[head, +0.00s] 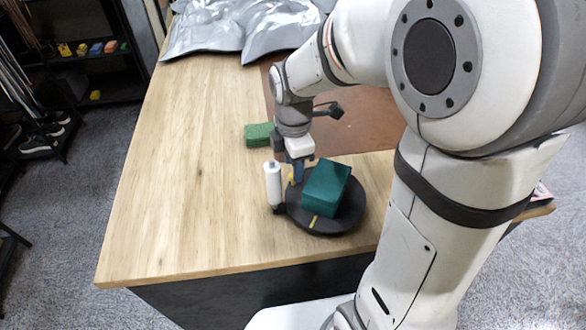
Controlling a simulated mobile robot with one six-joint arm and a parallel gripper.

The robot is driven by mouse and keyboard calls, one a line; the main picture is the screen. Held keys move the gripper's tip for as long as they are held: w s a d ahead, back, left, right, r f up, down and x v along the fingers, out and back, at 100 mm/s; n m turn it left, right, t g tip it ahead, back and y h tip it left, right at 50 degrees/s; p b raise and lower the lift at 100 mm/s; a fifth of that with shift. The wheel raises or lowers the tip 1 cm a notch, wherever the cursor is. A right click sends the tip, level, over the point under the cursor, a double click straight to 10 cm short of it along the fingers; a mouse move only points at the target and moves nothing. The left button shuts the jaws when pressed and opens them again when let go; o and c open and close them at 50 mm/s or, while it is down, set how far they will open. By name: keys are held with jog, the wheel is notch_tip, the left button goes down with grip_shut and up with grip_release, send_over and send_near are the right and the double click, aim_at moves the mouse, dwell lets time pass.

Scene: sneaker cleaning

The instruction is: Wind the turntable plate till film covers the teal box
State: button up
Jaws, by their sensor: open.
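The teal box (326,186) sits on the round black turntable plate (345,221), turned at an angle to the table's edge. I see no film on its visible faces. A white upright film roll (272,184) stands at the left rim of the plate on a dark base. A yellow mark shows on the plate's front part. My gripper (297,175) points down at the plate's back left rim, between the roll and the box. Its fingertips are small and partly hidden, and I cannot tell whether they touch the plate. It holds nothing that I can see.
A green block (258,135) lies on the wooden table (180,190) behind the roll. A brown mat (360,130) and silvery crumpled sheeting (215,28) lie farther back. The table's left half is clear. Shelves with shoes and small items stand at the far left.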

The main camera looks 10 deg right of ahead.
aim_at(305, 176)
notch_tip(305, 176, up, 5)
jog(key=shift+r, duration=0.1)
jog(key=shift+c, duration=0.2)
